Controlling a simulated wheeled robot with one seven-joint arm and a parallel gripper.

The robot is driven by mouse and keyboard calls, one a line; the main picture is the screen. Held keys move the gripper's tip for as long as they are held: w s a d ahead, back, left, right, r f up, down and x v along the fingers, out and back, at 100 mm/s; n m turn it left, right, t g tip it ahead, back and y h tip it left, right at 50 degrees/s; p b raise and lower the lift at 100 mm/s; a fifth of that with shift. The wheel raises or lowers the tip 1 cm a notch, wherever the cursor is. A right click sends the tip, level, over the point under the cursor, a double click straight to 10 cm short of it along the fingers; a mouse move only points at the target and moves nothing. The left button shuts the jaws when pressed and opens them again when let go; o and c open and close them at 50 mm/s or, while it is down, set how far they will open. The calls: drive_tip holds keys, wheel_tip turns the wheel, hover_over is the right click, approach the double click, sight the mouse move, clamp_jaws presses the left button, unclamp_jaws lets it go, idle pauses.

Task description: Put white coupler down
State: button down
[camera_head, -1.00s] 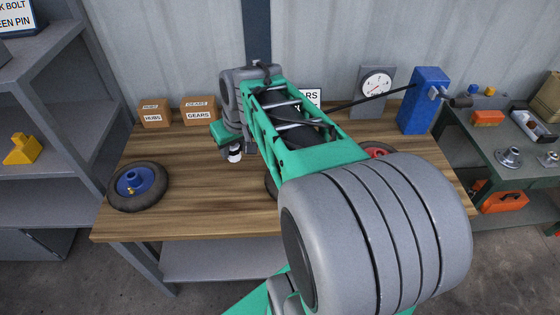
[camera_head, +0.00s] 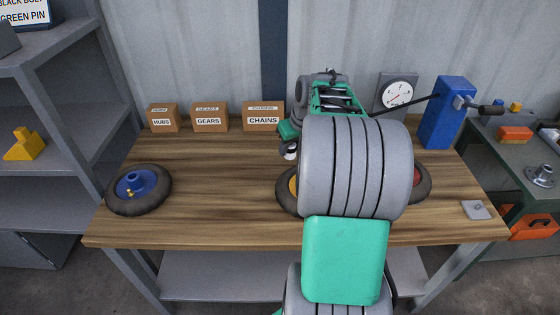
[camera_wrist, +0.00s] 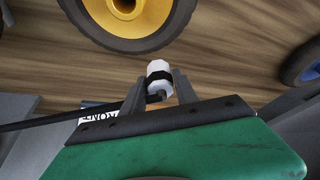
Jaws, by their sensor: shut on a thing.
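The white coupler (camera_wrist: 158,68) has a black band and sits between the fingers of my gripper (camera_wrist: 160,88) in the wrist view. My gripper is shut on it. In the head view the coupler (camera_head: 290,147) shows small and pale under my gripper (camera_head: 289,143), above the wooden workbench (camera_head: 220,190) and in front of the chains box. My arm covers much of the bench's middle. The gap between coupler and bench top is hard to judge.
A yellow-hub wheel (camera_head: 287,190) lies near the gripper, partly behind my arm. A blue-hub wheel (camera_head: 138,188) lies left, a red-hub wheel (camera_head: 421,183) right. Boxes for hubs (camera_head: 163,119), gears (camera_head: 209,119) and chains (camera_head: 263,118) line the back. A blue pump (camera_head: 443,115) stands right.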

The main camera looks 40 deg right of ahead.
drive_tip(key=w+f, duration=0.4)
drive_tip(key=f, duration=0.1)
drive_tip(key=shift+w+a+f, duration=0.2)
drive_tip(key=shift+w+a, duration=0.05)
drive_tip(key=shift+w, duration=0.15)
drive_tip(key=shift+s+b+x, duration=0.2)
drive_tip(key=shift+x, duration=0.75)
drive_tip(key=shift+s+b+x, duration=0.15)
drive_tip(key=shift+x, duration=0.8)
drive_tip(key=shift+a+f, duration=0.15)
drive_tip(key=shift+f, duration=0.05)
drive_tip(key=shift+f, duration=0.15)
drive_tip(key=c, duration=0.9)
unclamp_jaws()
drive_tip(key=shift+c, duration=0.2)
